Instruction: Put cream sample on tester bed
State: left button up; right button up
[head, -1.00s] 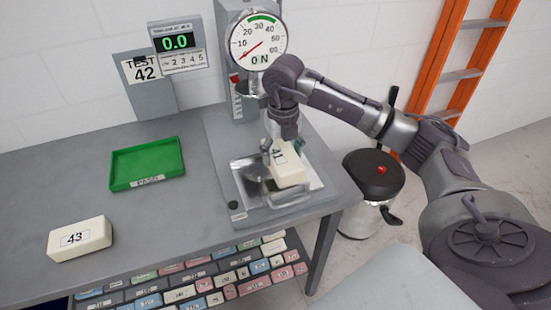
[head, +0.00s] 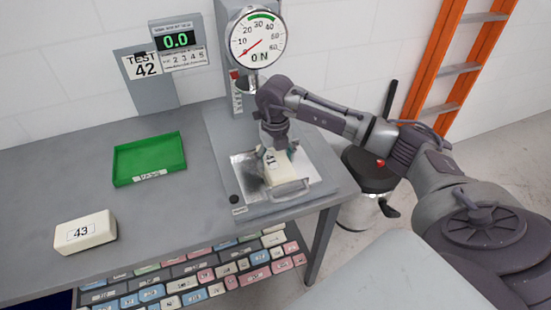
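A cream sample block (head: 278,172) with a partly hidden number label is in my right gripper (head: 277,152), whose fingers straddle it. The block is at or just above the shiny metal tester bed (head: 244,169), within its outline; I cannot tell whether it touches. My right arm reaches in from the right and hides part of the block and bed. A second cream block labelled 43 (head: 85,232) lies on the bench at the left. My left gripper is not in view.
The tester's dial (head: 257,40) and plunger stand behind the bed. A sign reads TEST 42 (head: 142,66), beside a display showing 0.0 (head: 176,40). A green tray (head: 149,159) sits on the clear bench. Several coloured blocks (head: 200,277) fill the shelf below.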

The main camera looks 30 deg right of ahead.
aim_at(275, 158)
jog(key=shift+o, duration=1.4)
jog(key=shift+r, duration=0.3)
jog(key=shift+w+r, duration=0.1)
jog(key=shift+r, duration=0.2)
notch_tip(275, 158, up, 11)
jog(key=b, duration=0.3)
